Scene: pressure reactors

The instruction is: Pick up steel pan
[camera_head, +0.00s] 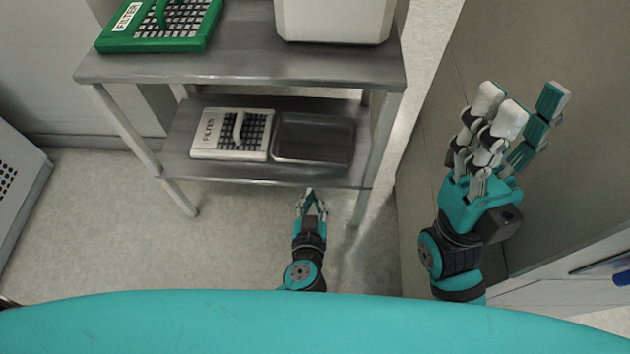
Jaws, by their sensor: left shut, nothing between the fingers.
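The steel pan (314,150) is a dark grey, shallow rectangular tray lying flat on the right part of the lower shelf (225,172). My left gripper (311,197) is at the shelf's front edge, just below the pan in the picture and apart from it. Its fingers are shut and hold nothing. My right gripper (522,105) is raised at the right, well away from the pan, with its white and teal fingers spread and nothing between them.
A white filter (206,143) sits close to the pan's left side. The upper shelf (240,62) overhangs the lower one, bearing a green filter (150,42) and a white box (333,20). Table legs frame the shelf. A brown panel (575,170) stands at the right.

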